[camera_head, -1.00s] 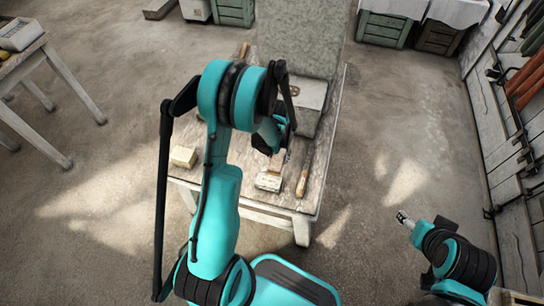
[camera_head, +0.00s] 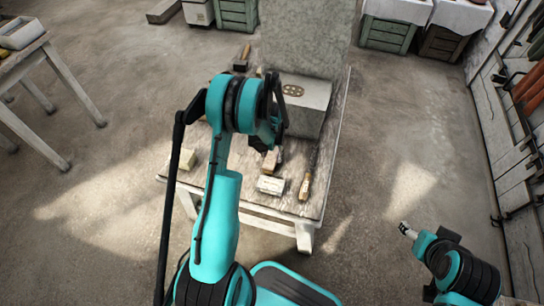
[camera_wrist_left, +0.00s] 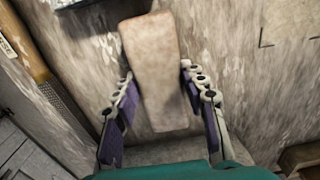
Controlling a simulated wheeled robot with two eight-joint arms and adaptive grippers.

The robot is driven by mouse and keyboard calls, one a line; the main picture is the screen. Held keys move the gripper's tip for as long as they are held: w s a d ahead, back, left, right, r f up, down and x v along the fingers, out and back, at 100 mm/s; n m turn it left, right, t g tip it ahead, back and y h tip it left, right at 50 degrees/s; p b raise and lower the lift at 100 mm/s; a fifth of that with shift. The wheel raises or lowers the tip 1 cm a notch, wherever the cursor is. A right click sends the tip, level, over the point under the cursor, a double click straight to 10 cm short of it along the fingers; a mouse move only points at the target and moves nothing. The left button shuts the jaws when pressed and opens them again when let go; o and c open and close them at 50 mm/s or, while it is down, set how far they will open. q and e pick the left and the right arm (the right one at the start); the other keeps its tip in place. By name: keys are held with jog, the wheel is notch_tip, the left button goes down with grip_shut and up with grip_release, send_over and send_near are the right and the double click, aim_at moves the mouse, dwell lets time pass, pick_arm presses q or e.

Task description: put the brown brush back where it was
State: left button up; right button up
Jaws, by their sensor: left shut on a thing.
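My left gripper (camera_head: 268,150) is low over the front part of the worktable (camera_head: 230,189). In the left wrist view, its two fingers (camera_wrist_left: 162,108) stand on either side of a pale brown wooden block-like piece, which I take for the brown brush (camera_wrist_left: 153,65). The gripper is shut on it. In the head view the brush (camera_head: 272,161) shows as a small brown shape under the gripper, partly hidden by it. I cannot tell whether it touches the table. My right gripper (camera_head: 406,230) is at the lower right, away from the table, too small to read.
A pale block (camera_head: 271,185) lies just in front of the gripper. A wooden-handled tool (camera_head: 305,187) lies right of it. A cream block (camera_head: 188,159) lies left. A hammer (camera_head: 242,58) lies at the back.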

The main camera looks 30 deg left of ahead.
pick_arm(q)
jog(key=shift+f, duration=0.1)
jog(key=o, duration=1)
jog(key=shift+f, duration=0.1)
notch_tip(320, 180, up, 11)
jog(key=p, duration=0.4)
notch_tip(320, 180, up, 9)
jog(key=t, duration=0.1)
send_over(272, 155)
jog(key=s+d, duration=0.2)
jog(key=d, duration=0.2)
jog(key=shift+s+d+r+m+t+p, duration=0.1)
jog(key=shift+s+d+r+m+t, duration=0.65)
jog(key=shift+s+d+r, duration=1.7)
jog(key=shift+s+d+r+m+t+p, duration=0.1)
jog(key=shift+s+d+r+t, duration=1.5)
jog(key=shift+s, duration=1.55)
jog(key=shift+s+d+r+m+t+p, duration=0.1)
jog(key=shift+s+d+r+m+t, duration=0.5)
jog(key=shift+s+d+r, duration=1.55)
